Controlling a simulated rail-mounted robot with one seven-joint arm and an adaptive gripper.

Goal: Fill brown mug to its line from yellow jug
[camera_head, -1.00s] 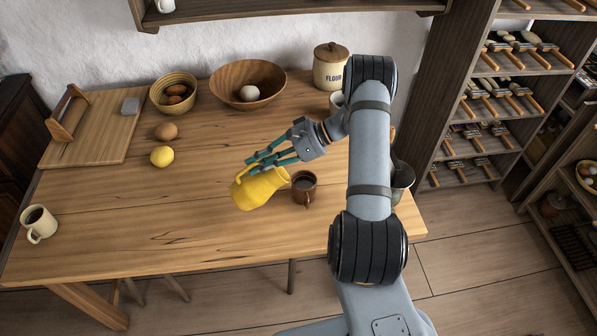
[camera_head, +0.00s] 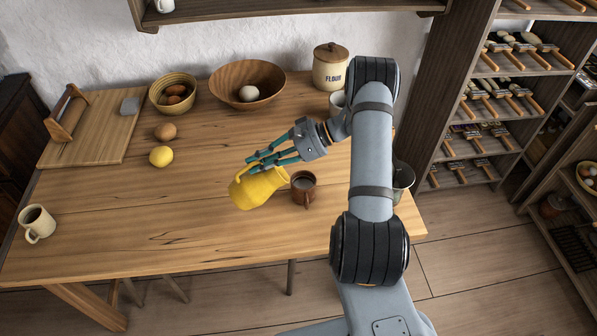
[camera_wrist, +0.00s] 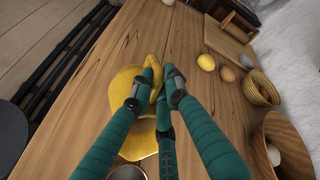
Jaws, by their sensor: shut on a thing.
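The yellow jug (camera_head: 257,188) is held over the table, tilted with its mouth toward the brown mug on its right. My gripper (camera_head: 262,163) is shut on the jug from above. The wrist view also shows the jug (camera_wrist: 144,137) between and below the teal fingers (camera_wrist: 160,92). The brown mug (camera_head: 304,190) stands upright on the table, close beside the jug's mouth, with dark contents visible inside. I cannot make out its line or a stream. In the wrist view a mug rim (camera_wrist: 126,172) shows at the bottom edge, mostly cut off.
On the wooden table (camera_head: 190,228), a cream mug (camera_head: 38,223) stands at the far left. A lemon (camera_head: 161,156), an egg (camera_head: 166,132), a cutting board (camera_head: 95,135), two bowls and a flour jar (camera_head: 330,68) lie toward the back. The front middle is clear.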

